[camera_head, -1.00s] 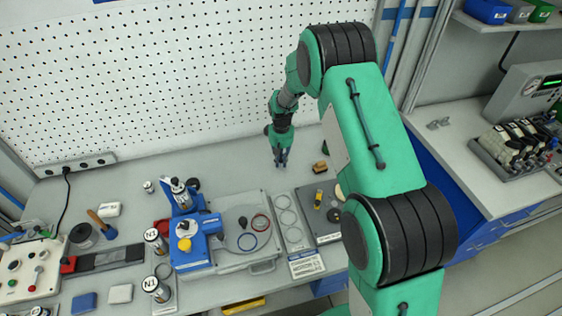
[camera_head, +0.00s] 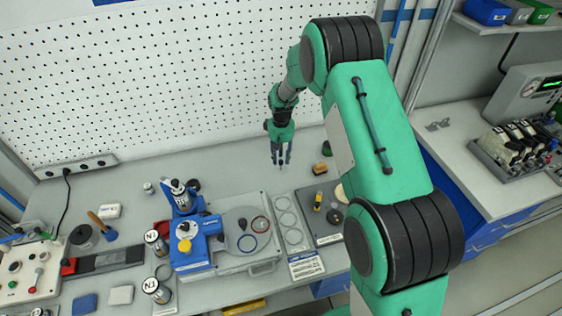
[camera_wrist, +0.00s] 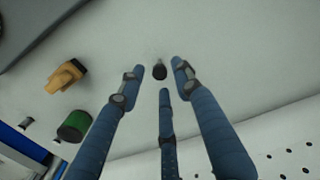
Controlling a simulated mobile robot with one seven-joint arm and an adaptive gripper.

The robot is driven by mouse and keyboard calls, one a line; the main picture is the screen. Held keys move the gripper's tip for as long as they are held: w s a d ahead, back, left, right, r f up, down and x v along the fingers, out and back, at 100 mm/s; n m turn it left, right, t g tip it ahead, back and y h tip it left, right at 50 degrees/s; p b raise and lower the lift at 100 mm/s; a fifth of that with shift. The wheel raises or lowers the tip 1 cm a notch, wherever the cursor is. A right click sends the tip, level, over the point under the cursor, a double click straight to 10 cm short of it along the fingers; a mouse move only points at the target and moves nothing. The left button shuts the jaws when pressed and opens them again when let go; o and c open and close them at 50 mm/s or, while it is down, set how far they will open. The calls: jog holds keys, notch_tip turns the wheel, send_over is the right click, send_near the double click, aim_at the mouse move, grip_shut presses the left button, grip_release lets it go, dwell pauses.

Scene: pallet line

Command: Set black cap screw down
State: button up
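The black cap screw (camera_wrist: 159,72) shows in the wrist view as a small dark piece between and beyond my fingertips, apparently on the grey bench top. My gripper (camera_head: 281,161) is over the back of the bench, near the pegboard. Its three blue fingers are spread, and the wrist view shows the gripper (camera_wrist: 160,77) open with gaps between the fingertips and the screw. In the head view the screw is too small to make out clearly.
A brown block (camera_wrist: 66,76) lies beside my fingers, also seen in the head view (camera_head: 320,168). A green and black cylinder (camera_wrist: 75,126) stands close by. A dark grey plate (camera_head: 328,232) and a case (camera_head: 237,258) lie nearer the front.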

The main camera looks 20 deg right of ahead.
notch_tip(320, 180, up, 8)
jog(key=shift+r+p, duration=0.25)
jog(key=shift+p, duration=0.1)
dwell(0.6)
notch_tip(320, 180, up, 13)
jog(key=t, duration=0.1)
send_over(281, 161)
jog(key=s, duration=0.6)
jog(key=s+a+r+m+t, duration=0.1)
jog(key=s+r+t, duration=0.1)
jog(key=s+r, duration=1.05)
jog(key=s+r+m+t, duration=0.1)
jog(key=s+r, duration=0.2)
jog(key=s, duration=1)
jog(key=s+a+r+m+t, duration=0.1)
jog(key=s+r, duration=0.2)
jog(key=s, duration=1.1)
jog(key=shift+s+r+t, duration=0.15)
jog(key=shift+s+t, duration=0.05)
jog(key=shift+t, duration=0.1)
